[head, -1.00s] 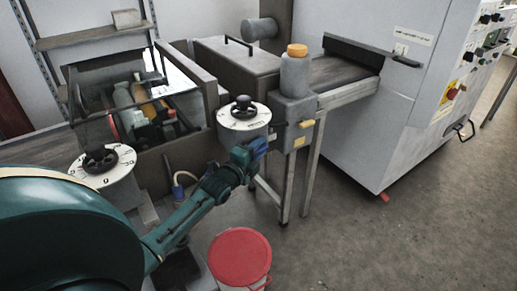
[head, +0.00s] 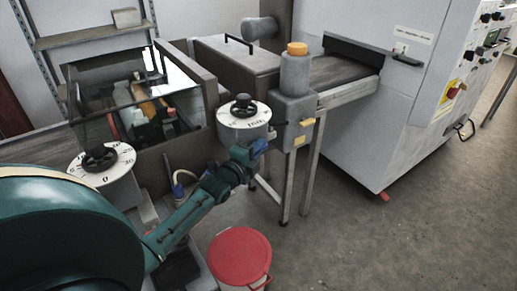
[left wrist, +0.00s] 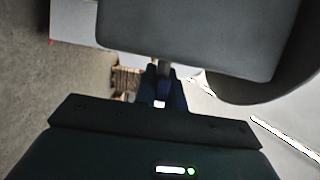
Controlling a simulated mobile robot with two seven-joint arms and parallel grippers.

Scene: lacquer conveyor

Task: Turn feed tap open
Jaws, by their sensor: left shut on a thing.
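My left gripper (head: 260,148) reaches in from the lower left, just below the right-hand round dial (head: 243,112) and beside the grey post with the orange cap (head: 297,82). In the left wrist view its fingers (left wrist: 160,88) are closed around a small grey stub (left wrist: 163,68) below a large grey body. I take this stub to be the feed tap's handle. The fingers and wrist mostly hide it in the head view, so its turned angle cannot be told. My right gripper is not in view.
A second round dial (head: 101,160) stands at the left. A red-lidded bucket (head: 240,257) stands on the floor below my arm. A big grey machine (head: 385,140) fills the right. The floor at lower right is clear.

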